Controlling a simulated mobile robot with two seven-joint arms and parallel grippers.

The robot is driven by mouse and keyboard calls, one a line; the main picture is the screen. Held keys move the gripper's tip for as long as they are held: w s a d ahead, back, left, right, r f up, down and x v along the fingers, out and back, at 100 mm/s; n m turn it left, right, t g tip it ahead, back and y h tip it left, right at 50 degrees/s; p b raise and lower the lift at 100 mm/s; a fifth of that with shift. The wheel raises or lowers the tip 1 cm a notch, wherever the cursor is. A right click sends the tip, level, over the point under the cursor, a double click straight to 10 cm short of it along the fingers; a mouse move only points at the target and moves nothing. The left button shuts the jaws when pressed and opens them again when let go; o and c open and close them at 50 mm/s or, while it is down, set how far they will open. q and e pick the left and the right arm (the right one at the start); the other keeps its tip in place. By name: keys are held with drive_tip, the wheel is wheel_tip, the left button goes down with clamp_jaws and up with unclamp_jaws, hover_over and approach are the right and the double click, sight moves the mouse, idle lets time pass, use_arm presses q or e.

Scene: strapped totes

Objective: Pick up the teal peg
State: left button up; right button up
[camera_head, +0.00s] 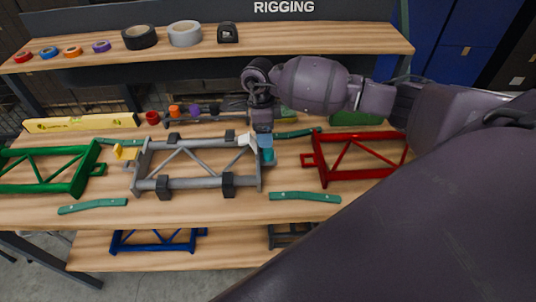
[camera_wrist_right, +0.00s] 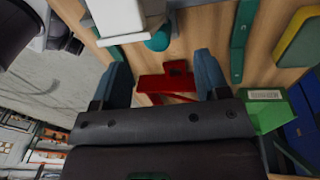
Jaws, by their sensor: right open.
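A teal peg (camera_wrist_right: 158,40) shows as a rounded teal end beside a white block (camera_wrist_right: 122,16) in the right wrist view. In the head view a teal piece (camera_head: 266,155), probably the peg, is at the right end of the grey frame (camera_head: 188,184), by a pale block (camera_head: 246,140). My right gripper (camera_head: 262,132) is just above that end, partly hiding it. In the wrist view my right gripper (camera_wrist_right: 163,62) is open, its blue-teal fingers apart with nothing gripped between them. The peg's end lies just beyond the gap. My left gripper is not seen.
A green frame (camera_head: 40,187) is at left and a red frame (camera_head: 345,174) at right. Flat teal strips (camera_head: 305,197) lie on the wooden table (camera_head: 210,212). Tape rolls (camera_head: 185,34) stand on the shelf behind. A yellow level (camera_head: 82,123) lies at back left.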

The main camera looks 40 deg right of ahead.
sight(268, 149)
drive_tip(key=shift+s+f, duration=0.25)
drive_tip(key=shift+f, duration=0.8)
drive_tip(key=shift+s+f, duration=0.2)
drive_tip(key=shift+f, duration=0.8)
drive_tip(key=shift+s+f, duration=0.25)
drive_tip(key=shift+f, duration=0.8)
drive_tip(key=c, duration=1.1)
